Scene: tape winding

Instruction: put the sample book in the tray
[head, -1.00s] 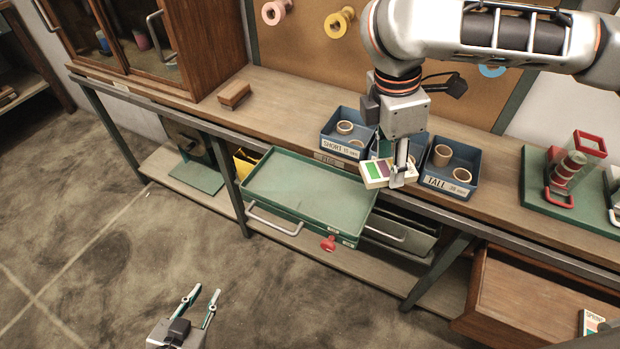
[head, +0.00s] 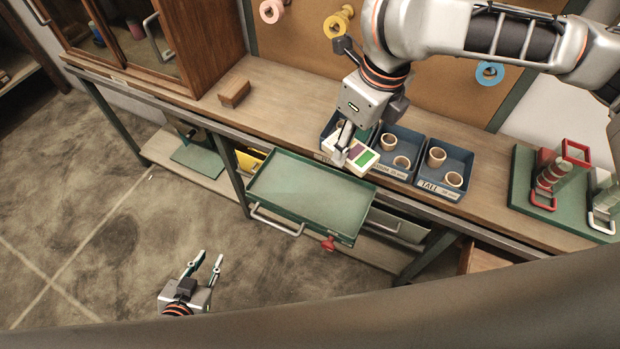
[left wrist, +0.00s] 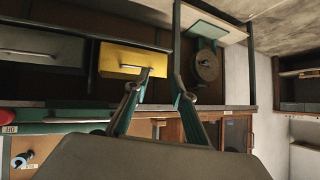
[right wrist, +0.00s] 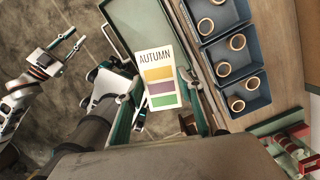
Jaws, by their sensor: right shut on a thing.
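The sample book (head: 352,154) is a small white block with purple and green patches. In the right wrist view the sample book (right wrist: 160,80) reads AUTUMN, with yellow, purple and green bands. My right gripper (head: 346,150) is shut on it and holds it above the bench's front edge, by the tray's back right corner. The tray (head: 300,195) is a shallow green tray with a handle at its front; its floor is empty. My left gripper (head: 205,262) is open and empty over the floor, left of and below the tray. Its fingers (left wrist: 155,95) show apart in the left wrist view.
Blue bins with tape rings (head: 445,172) stand on the bench right of the book. A wooden block (head: 234,93) lies further left. A red knob (head: 328,243) shows at the tray's front right. A green stand (head: 528,190) is at the far right.

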